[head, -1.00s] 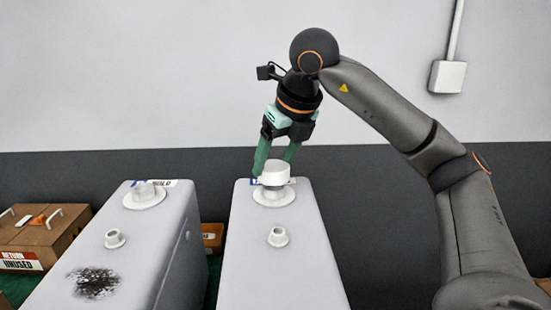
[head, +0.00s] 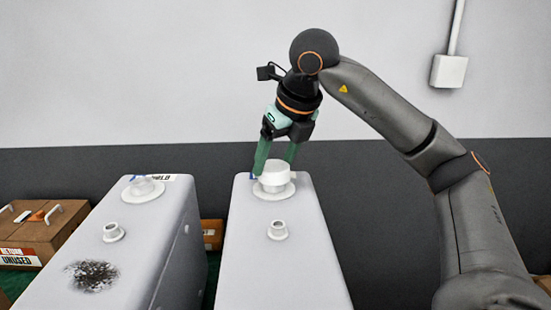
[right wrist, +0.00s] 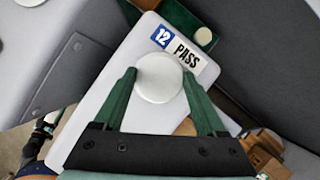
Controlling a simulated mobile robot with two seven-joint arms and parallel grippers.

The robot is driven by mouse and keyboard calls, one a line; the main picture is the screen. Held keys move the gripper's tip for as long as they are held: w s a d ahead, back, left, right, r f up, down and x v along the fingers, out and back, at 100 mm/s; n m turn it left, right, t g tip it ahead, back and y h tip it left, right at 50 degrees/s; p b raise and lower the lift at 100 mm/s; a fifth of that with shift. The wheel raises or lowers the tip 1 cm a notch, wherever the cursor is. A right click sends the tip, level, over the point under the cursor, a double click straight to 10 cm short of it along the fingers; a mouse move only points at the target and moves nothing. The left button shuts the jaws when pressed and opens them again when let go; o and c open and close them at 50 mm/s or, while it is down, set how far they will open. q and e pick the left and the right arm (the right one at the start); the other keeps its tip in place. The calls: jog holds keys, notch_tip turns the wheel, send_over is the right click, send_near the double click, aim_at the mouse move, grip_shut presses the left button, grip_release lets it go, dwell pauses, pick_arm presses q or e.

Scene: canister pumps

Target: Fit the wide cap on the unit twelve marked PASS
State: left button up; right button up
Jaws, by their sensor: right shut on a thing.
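My right gripper (head: 274,166) is shut on the round white wide cap (head: 272,177), one green finger on each side. The cap sits upright over the wide neck at the far end of the right-hand unit (head: 274,252), close above its white flange (head: 288,191). The right wrist view shows the cap (right wrist: 159,77) from above, hiding the neck. Next to it the unit's label (right wrist: 179,50) reads 12 PASS. I cannot tell whether the cap is fully seated.
A second unit (head: 160,240) stands to the left, with a HOLD label and a dark stain (head: 92,276) on top. A narrow neck (head: 277,230) stands nearer on the right-hand unit. A brown box (head: 35,240) marked UNUSED is at far left.

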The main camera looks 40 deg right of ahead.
jog(key=shift+f, duration=0.2)
jog(key=shift+f+b, duration=0.35)
jog(key=shift+b, duration=0.05)
jog(key=shift+f+b, duration=0.3)
jog(key=shift+f, duration=0.1)
dwell(0.3)
dwell(0.4)
jog(key=o, duration=1.2)
jog(key=shift+o, duration=0.2)
